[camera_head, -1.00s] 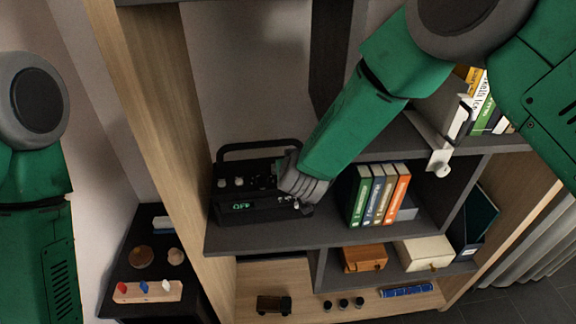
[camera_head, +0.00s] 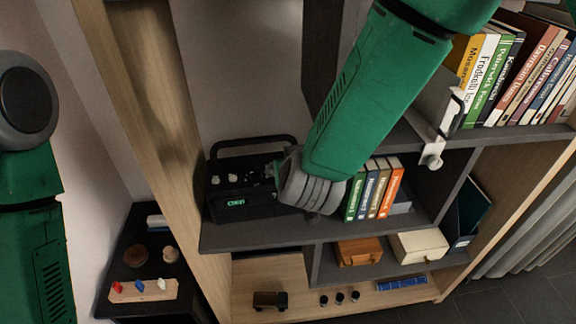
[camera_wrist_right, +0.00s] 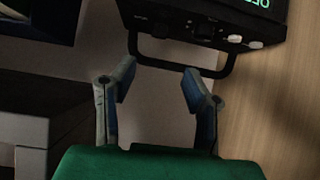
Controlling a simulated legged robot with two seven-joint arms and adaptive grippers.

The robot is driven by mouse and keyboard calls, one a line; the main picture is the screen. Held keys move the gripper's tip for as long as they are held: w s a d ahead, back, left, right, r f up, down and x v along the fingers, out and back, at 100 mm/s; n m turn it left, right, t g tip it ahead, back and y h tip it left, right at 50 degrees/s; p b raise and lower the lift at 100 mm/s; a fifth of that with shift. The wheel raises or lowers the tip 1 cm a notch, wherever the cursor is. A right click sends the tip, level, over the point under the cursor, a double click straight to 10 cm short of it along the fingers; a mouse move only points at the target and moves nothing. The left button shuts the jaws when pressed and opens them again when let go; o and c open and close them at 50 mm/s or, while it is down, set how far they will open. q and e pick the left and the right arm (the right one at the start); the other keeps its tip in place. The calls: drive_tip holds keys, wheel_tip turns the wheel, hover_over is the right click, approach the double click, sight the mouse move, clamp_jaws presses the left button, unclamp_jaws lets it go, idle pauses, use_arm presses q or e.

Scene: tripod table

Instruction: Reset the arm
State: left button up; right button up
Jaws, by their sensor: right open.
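My right arm (camera_head: 365,100) comes down from the upper right in the head view, and its wrist is in front of the shelf beside a black radio (camera_head: 243,197). In that view the wrist hides the right gripper's fingers. In the right wrist view the right gripper (camera_wrist_right: 157,88) is open, with nothing between its fingers. The radio's handle (camera_wrist_right: 180,66) and front show beyond the fingertips there. The radio's display has green lettering. My left arm (camera_head: 35,230) hangs at the left edge; its gripper is out of view.
Upright books (camera_head: 373,188) stand close to the right of my right wrist. More books (camera_head: 515,70) fill the upper right shelf, near a white bracket (camera_head: 432,152). Wooden boxes (camera_head: 358,251) sit lower. A dark side table (camera_head: 180,270) with small toys is at the left.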

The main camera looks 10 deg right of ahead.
drive_tip(key=shift+s+r, duration=0.25)
drive_tip(key=shift+s, duration=0.1)
drive_tip(key=shift+d+f, duration=0.1)
drive_tip(key=s+d+f+g, duration=0.2)
drive_tip(key=s+d+f, duration=0.4)
drive_tip(key=f, duration=0.2)
drive_tip(key=s+d+f+g, duration=0.3)
drive_tip(key=s+d+f, duration=0.3)
drive_tip(key=f, duration=0.2)
drive_tip(key=s+d+f+g, duration=0.1)
drive_tip(key=s+d+f, duration=0.1)
drive_tip(key=s, duration=0.4)
drive_tip(key=s+d+f+g, duration=0.2)
drive_tip(key=s+d+f, duration=0.1)
drive_tip(key=s, duration=0.4)
drive_tip(key=s+d+f+g, duration=0.2)
drive_tip(key=s+d, duration=0.2)
drive_tip(key=s, duration=0.3)
drive_tip(key=shift+s+d+f+h+b, duration=0.2)
drive_tip(key=shift+d+f+h+b, duration=0.1)
drive_tip(key=shift+d+b, duration=0.1)
